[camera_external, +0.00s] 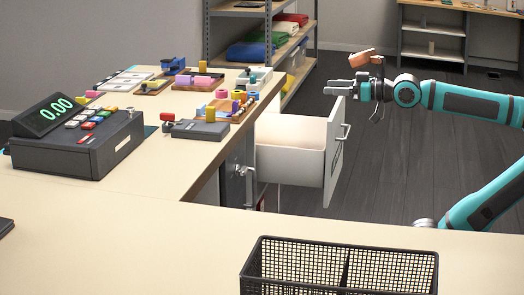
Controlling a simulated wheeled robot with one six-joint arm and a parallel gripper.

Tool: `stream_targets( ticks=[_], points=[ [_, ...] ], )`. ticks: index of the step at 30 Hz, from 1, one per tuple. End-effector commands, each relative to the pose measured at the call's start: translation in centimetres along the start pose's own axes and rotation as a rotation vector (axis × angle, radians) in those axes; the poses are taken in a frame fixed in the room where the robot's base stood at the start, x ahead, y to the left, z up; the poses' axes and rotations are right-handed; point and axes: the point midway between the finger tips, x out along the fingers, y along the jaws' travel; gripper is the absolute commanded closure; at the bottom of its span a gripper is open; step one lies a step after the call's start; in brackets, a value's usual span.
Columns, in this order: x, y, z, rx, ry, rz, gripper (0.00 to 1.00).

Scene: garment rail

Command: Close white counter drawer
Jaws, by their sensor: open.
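The white counter drawer (291,166) is pulled out to the right from under the counter. Its front panel (336,150) has a metal handle (344,133) on its outer face. The inside that shows looks empty. My gripper (340,89) comes in from the right and points left. It is open and empty, just above the top edge of the drawer front in the picture. I cannot tell whether it touches the panel.
The counter (133,198) holds a cash register (76,135) and several small coloured items. A black mesh basket (338,268) stands in front. A grey cabinet with a handle (249,186) is beside the drawer. Shelving (285,50) stands behind. Floor (400,190) right of the drawer is clear.

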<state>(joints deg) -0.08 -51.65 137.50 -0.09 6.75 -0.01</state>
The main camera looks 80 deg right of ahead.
Motion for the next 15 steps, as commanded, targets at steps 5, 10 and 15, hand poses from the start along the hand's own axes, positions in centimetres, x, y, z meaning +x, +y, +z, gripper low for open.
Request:
stream_targets(
  ticks=[5, 10, 15],
  points=[
    [0.0, 0.0, -0.2, 0.001, -0.001, 0.001, 0.79],
    [-0.1, 0.0, -3.0, 0.001, 0.000, 0.001, 1.00],
    [0.4, 0.8, -4.9, 0.046, -0.028, 0.026, 1.00]
  ],
)
